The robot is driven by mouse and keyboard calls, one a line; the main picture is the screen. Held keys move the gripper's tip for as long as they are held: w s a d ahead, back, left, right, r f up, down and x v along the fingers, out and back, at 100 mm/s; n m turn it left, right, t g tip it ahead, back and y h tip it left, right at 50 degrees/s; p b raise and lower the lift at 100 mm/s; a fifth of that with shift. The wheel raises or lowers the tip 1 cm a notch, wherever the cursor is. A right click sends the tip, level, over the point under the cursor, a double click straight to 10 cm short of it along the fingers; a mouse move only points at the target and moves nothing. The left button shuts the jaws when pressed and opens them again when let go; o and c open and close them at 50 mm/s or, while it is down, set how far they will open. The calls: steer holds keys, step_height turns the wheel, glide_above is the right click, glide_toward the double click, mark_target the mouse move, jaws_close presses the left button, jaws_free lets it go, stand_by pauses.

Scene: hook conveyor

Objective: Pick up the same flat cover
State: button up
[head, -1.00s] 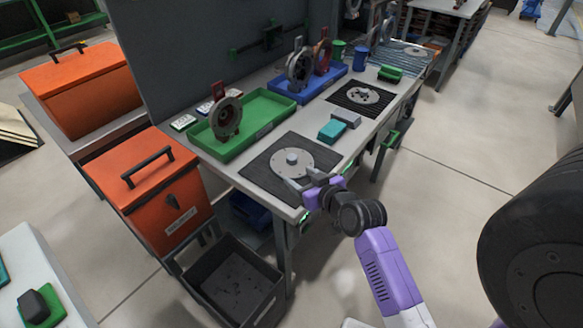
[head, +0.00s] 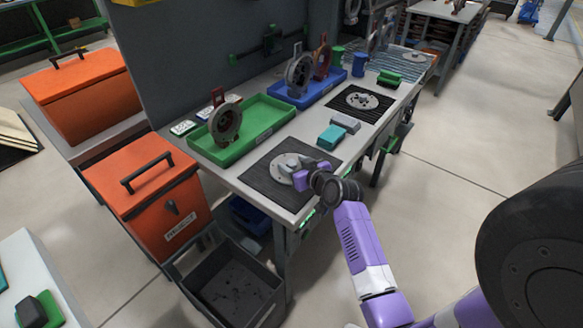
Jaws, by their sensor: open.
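A flat round grey cover (head: 281,173) with a raised hub lies on the dark mat (head: 264,188) at the near end of the workbench. My gripper (head: 296,170) is open and reaches over the right side of the cover from the right. It hides that side, and I cannot tell whether the fingers touch the cover. Another round flat part (head: 361,101) lies on the farther dark mat (head: 344,99).
A green tray (head: 262,131) with an upright ring part (head: 225,122) stands behind the mat. Teal (head: 331,137) and grey (head: 346,123) blocks lie beyond my gripper. A blue tray (head: 291,96) holds upright parts. An orange reject box (head: 160,190) and dark bin (head: 237,285) stand at left.

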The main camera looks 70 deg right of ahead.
jaws_close()
steer(key=shift+r, duration=0.1)
stand_by(1.3)
